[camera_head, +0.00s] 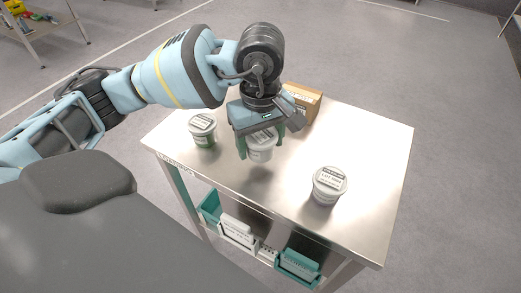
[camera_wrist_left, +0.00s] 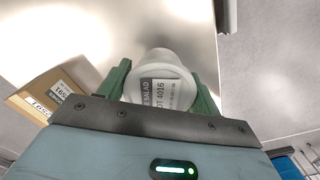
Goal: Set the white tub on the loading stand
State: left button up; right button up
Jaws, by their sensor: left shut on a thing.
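My left gripper (camera_head: 261,141) is shut on a white tub (camera_head: 261,153) with a printed label on its lid. The tub is upright between the green fingers, over the metal table, with a shadow below it; it seems to be a little above the top. The left wrist view shows the held tub (camera_wrist_left: 161,88) from its lid side, between the fingers. I cannot make out a separate loading stand. My right gripper is not in view.
On the metal table (camera_head: 380,150) stand a tub with green contents (camera_head: 203,131) at left, another labelled tub (camera_head: 328,186) at front right and a cardboard box (camera_head: 303,103) behind the gripper. The table's right side is clear. Bins (camera_head: 297,266) sit on a lower shelf.

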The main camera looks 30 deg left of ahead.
aim_at(260, 153)
pick_arm(q)
jog(key=shift+f, duration=1.7)
jog(key=shift+f, duration=0.15)
jog(key=o, duration=1.4)
notch_tip(260, 153, up, 12)
jog(key=shift+r+p, duration=0.15)
jog(key=shift+p, duration=0.15)
